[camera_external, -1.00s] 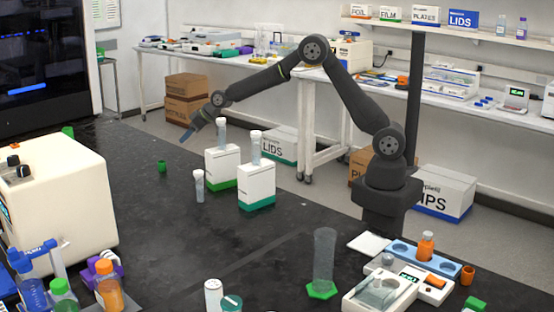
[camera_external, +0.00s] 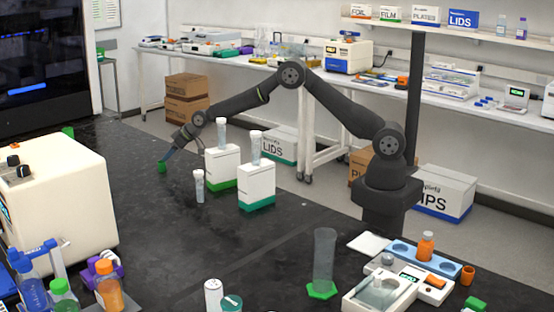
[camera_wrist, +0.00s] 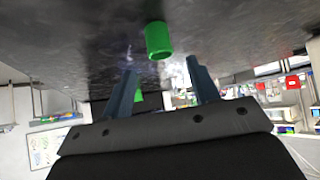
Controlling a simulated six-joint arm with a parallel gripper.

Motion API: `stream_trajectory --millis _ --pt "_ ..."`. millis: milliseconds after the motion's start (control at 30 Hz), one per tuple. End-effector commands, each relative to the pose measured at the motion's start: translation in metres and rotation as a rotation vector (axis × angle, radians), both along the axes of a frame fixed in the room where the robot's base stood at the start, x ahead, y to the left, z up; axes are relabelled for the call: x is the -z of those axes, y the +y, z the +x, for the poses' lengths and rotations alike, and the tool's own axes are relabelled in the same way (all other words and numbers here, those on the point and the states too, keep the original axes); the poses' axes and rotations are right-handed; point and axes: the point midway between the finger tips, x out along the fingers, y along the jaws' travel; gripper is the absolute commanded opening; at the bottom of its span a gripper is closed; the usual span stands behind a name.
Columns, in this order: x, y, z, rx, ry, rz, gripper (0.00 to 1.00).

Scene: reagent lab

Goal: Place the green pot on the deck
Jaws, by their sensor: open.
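The green pot (camera_external: 162,168) stands on the black bench top at the left of the external view. It also shows at the top centre of the wrist view (camera_wrist: 158,40), just beyond my fingertips. My gripper (camera_external: 168,157) is low over the bench, close by the pot. In the wrist view its two blue-grey fingers (camera_wrist: 161,68) are spread apart with nothing held between them. I cannot tell which surface is the deck; a blue plate with round recesses (camera_external: 403,251) lies at the right.
Two white-and-green boxes (camera_external: 222,168) (camera_external: 257,187) with capped tubes on top stand right of my gripper. A capped tube (camera_external: 199,187) stands in front of them. A cream machine (camera_external: 60,190) is at the left. The middle of the bench is mostly clear.

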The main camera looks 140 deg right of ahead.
Motion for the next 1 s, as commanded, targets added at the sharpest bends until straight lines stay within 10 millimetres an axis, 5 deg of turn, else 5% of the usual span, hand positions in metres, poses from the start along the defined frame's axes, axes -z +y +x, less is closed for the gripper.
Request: stream_trajectory --millis 433,833,1000 --pt "0.037 -0.02 0.016 0.0 0.001 0.001 0.55" --pt "0.042 -0.025 0.02 0.001 0.001 0.0 0.55" --pt "0.042 -0.025 0.019 0.001 0.001 0.0 0.22"
